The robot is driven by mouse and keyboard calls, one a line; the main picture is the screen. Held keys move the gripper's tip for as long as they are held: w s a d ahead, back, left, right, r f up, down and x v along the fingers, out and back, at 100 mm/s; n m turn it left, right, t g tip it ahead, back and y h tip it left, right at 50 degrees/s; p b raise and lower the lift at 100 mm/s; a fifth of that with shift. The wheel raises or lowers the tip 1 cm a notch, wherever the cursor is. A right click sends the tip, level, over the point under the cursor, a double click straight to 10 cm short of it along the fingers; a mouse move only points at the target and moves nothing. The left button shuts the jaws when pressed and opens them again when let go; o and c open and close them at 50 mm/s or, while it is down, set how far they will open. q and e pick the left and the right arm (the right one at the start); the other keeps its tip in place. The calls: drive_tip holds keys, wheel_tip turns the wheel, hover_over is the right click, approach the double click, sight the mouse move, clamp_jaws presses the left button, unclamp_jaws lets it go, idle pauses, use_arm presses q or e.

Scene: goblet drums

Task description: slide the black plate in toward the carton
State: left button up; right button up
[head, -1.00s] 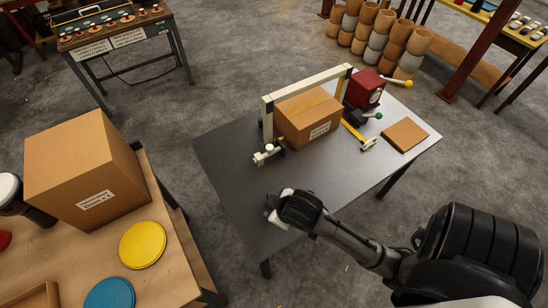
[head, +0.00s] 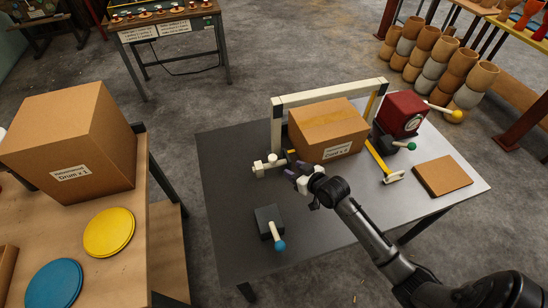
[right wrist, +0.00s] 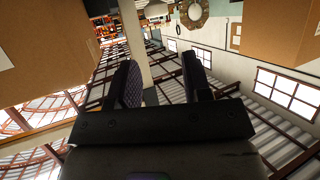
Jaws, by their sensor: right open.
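The carton (head: 327,132), a brown box with a white label, stands under a white frame (head: 333,90) on the dark grey table. A white handle (head: 268,165) is left of the carton. A small dark part between handle and carton may be the black plate; it is mostly hidden by my fingers. My right gripper (head: 291,171) is open at the carton's near left corner, close to the handle; I cannot tell whether it touches anything. In the right wrist view its two dark fingers (right wrist: 161,84) stand apart with nothing between them. My left gripper is out of view.
A dark box with a blue-knobbed lever (head: 269,220) sits on the near left of the table. A yellow bar (head: 378,160), a red machine (head: 402,113) and a brown pad (head: 442,176) are to the right. The table's left part is clear.

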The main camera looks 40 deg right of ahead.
sight(274, 158)
drive_tip(key=b+x, duration=0.1)
drive_tip(key=x, duration=0.3)
drive_tip(key=b+x, duration=0.1)
drive_tip(key=x, duration=0.3)
drive_tip(key=b+x, duration=0.1)
drive_tip(key=x, duration=0.2)
drive_tip(key=shift+w+d+f, duration=0.25)
drive_tip(key=shift+w, duration=0.1)
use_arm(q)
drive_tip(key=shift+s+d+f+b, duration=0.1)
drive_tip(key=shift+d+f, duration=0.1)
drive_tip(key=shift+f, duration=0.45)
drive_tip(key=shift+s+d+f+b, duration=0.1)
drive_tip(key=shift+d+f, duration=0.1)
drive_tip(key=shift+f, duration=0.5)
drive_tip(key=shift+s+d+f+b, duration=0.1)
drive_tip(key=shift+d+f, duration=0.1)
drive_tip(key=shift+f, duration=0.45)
use_arm(e)
drive_tip(key=shift+w+f, duration=0.25)
drive_tip(key=shift+w, duration=0.35)
drive_tip(key=shift+c, duration=0.2)
clamp_jaws()
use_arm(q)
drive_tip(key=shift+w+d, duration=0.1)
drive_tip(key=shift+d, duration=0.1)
